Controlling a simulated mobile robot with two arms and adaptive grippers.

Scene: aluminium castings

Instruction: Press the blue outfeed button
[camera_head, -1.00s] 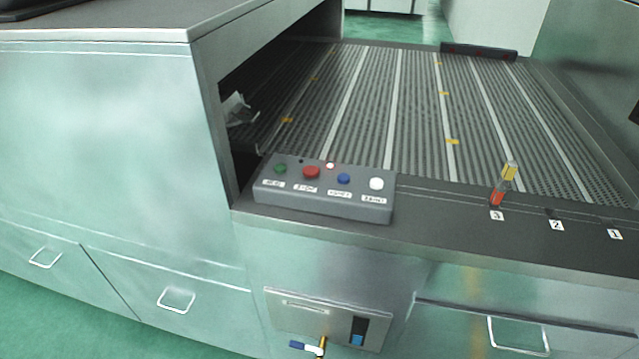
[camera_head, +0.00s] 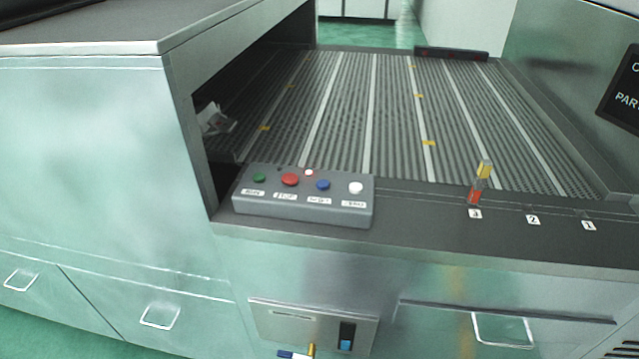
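A grey control box (camera_head: 303,208) sits on the front ledge of the conveyor. It carries a green button (camera_head: 259,178), a red button (camera_head: 290,179), a blue button (camera_head: 323,184) and a white button (camera_head: 356,187) in a row. Each has a small label below it, too small to read surely. A small lit lamp (camera_head: 309,172) shows behind the red and blue buttons. Nothing touches the blue button. Neither of my grippers is in view.
The ribbed conveyor (camera_head: 350,110) runs behind the box, with a casting (camera_head: 215,119) at the housing opening. A red and yellow peg (camera_head: 479,185) stands at label 3. A panel with a valve handle (camera_head: 295,354) is below. A dark screen (camera_head: 622,92) is at right.

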